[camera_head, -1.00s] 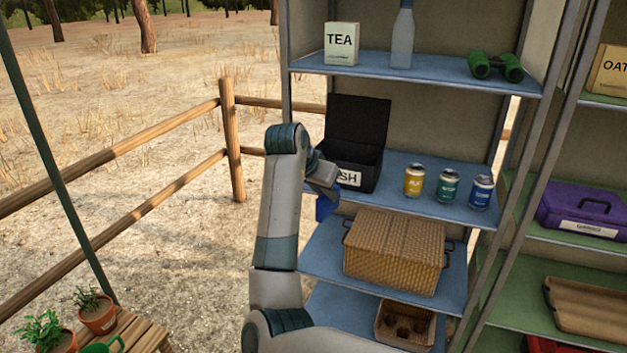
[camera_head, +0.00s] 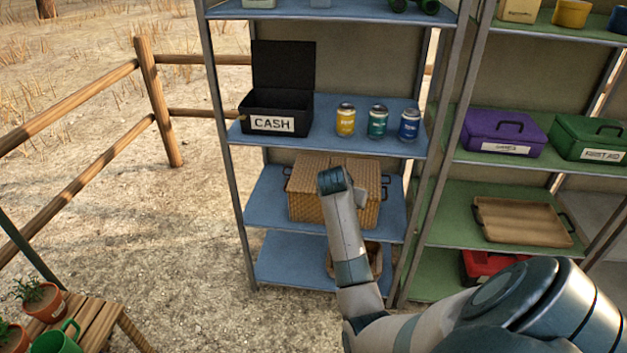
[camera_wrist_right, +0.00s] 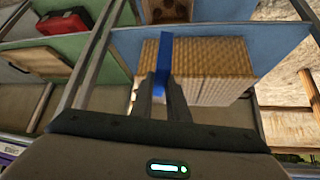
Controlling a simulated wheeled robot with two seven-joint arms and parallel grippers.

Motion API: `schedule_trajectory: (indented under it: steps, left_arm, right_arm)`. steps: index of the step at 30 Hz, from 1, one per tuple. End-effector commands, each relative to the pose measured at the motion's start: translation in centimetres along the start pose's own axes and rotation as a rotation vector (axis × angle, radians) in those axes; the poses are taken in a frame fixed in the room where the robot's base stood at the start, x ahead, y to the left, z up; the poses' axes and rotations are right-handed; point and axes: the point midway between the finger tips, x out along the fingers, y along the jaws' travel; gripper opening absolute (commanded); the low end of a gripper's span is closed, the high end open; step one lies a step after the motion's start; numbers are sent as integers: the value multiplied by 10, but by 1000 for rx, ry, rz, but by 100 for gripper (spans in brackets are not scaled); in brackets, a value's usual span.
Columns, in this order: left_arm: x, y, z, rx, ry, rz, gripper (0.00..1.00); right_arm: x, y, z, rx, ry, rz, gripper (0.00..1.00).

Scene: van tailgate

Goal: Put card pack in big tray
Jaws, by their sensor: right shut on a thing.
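The card pack (camera_wrist_right: 163,55) is blue and seen edge-on in the right wrist view, held upright between the fingers of my right gripper (camera_wrist_right: 162,88), which is shut on it. In the head view the pack is hidden behind my right wrist, and the gripper is mostly hidden too, in front of the wicker basket. The big tray (camera_head: 520,221) is a wooden tray with dark handles, bare, on a green shelf to the right of my right gripper. My left gripper is not in view.
The wicker basket (camera_head: 305,200) sits on a blue shelf, below a black cash box (camera_head: 272,124) and three cans (camera_head: 377,121). Metal posts stand between the blue and green shelves. Purple (camera_head: 500,133) and green (camera_head: 590,138) boxes sit above the tray, a red box (camera_head: 482,268) below.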

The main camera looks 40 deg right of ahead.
Motion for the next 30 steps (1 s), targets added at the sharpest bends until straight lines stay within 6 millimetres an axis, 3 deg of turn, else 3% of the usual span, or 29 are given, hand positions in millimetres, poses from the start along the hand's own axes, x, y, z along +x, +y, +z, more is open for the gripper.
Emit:
schedule_trajectory:
  steps: [1, 6, 8, 11, 16, 21, 26, 30]
  left_arm:
    - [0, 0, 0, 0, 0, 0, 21]
    - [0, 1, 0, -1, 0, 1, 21]
    - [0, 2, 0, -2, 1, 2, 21]
    - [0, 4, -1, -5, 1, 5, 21]
    - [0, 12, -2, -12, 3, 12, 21]
    - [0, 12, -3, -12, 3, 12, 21]
    - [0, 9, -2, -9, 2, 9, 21]
    - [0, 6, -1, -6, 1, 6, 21]
  right_arm:
    - [13, 17, 7, -4, 5, 10, 0]
    - [43, 48, 38, 2, 10, 15, 0]
    - [51, 54, 55, 6, 9, 18, 0]
    - [62, 55, 96, 12, -1, 21, 0]
    - [61, 38, 163, 33, -17, 28, 0]
    - [44, 11, 216, 46, -20, 28, 0]
    - [15, -25, 239, 32, -12, 6, 0]
    - [-24, -71, 223, -46, -5, -62, 0]
